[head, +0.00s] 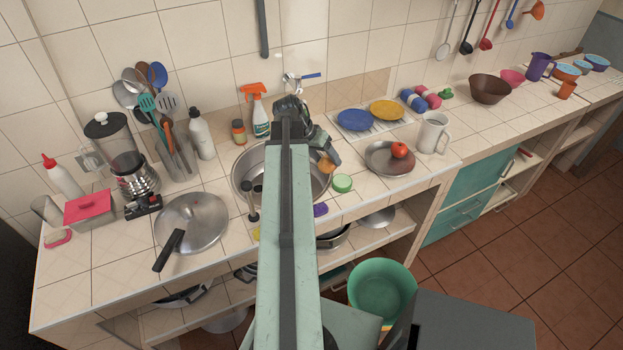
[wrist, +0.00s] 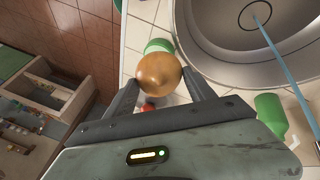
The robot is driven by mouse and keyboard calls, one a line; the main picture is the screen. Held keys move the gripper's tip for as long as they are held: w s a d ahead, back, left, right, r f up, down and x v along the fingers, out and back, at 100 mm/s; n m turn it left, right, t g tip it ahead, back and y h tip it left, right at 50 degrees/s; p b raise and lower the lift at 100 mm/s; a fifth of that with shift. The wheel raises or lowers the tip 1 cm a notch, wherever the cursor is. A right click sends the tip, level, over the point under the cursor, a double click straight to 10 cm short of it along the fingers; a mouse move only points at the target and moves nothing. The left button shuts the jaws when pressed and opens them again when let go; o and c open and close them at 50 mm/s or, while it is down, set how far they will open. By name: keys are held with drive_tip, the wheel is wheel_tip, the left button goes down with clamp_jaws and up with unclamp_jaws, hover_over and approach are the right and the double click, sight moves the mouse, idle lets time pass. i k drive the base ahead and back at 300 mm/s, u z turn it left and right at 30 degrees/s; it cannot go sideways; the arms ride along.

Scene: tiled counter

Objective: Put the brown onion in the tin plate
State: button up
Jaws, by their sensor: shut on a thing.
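The brown onion (wrist: 158,78) is round and golden brown, held between the two fingers of my gripper (wrist: 159,92) in the wrist view. In the head view my gripper (head: 328,160) is at the right rim of the sink, with the onion (head: 327,166) partly hidden by it. The tin plate (head: 376,163) lies on the counter to the right of my gripper, apart from it. A red tomato (head: 400,150) sits on the plate, and a brownish flat area shows beside it.
A green round thing (head: 342,183) lies on the counter just below my gripper. The metal sink (head: 240,175) is to the left. A white mug (head: 433,132) stands right of the plate. A rack with blue (head: 354,120) and yellow plates (head: 387,110) is behind.

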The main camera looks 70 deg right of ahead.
sight(387, 164)
drive_tip(key=z, duration=1.65)
